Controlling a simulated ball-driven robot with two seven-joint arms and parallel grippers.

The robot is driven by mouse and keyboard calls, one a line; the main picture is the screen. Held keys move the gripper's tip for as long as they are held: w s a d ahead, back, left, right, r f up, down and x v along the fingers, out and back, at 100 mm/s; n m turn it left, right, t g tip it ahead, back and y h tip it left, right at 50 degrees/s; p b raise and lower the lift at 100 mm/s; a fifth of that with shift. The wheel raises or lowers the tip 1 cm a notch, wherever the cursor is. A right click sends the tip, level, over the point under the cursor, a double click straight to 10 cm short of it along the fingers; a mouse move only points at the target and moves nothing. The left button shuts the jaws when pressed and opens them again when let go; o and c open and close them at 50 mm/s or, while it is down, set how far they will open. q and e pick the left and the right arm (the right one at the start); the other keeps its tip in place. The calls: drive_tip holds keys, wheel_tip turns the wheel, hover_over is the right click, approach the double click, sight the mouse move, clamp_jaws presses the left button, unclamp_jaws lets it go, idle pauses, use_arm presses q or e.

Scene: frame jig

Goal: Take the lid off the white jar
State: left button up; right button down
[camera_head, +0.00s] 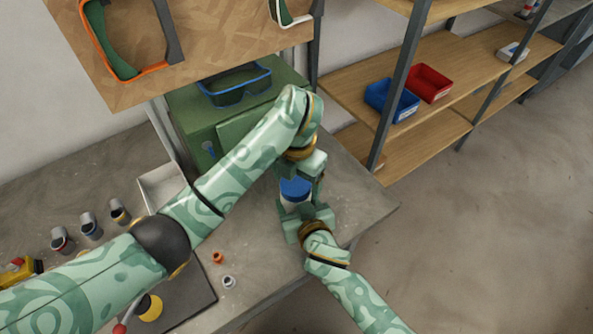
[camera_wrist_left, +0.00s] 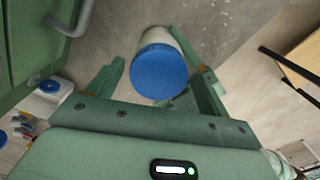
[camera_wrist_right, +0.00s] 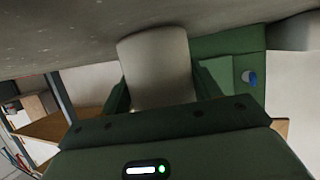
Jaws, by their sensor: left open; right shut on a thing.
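The white jar (camera_head: 290,205) stands on the grey bench with its blue lid (camera_head: 295,187) on top. The jar also shows in the left wrist view (camera_wrist_left: 158,37) and fills the middle of the right wrist view (camera_wrist_right: 157,65). My right gripper (camera_head: 304,213) is shut on the jar's body from the front; its fingers are on both sides of it in the right wrist view. My left gripper (camera_head: 297,180) is open above the lid. In the left wrist view its fingers are spread to either side of the blue lid (camera_wrist_left: 158,72), with gaps visible.
Shelves with a blue bin (camera_head: 391,98) and a red bin (camera_head: 429,83) are at right. Small containers (camera_head: 90,225) stand on the left bench; small fittings (camera_head: 228,281) lie in front.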

use_arm(q)
drive_tip(key=c, duration=1)
drive_tip(key=n, duration=0.2)
drive_tip(key=shift+s+d+n, duration=0.1)
drive_tip(key=shift+d+n, duration=0.05)
drive_tip(key=shift+n, duration=0.25)
drive_tip(key=n, duration=0.3)
drive_tip(key=shift+n, duration=0.4)
drive_tip(key=o, duration=1.1)
drive_tip(key=shift+c, duration=0.2)
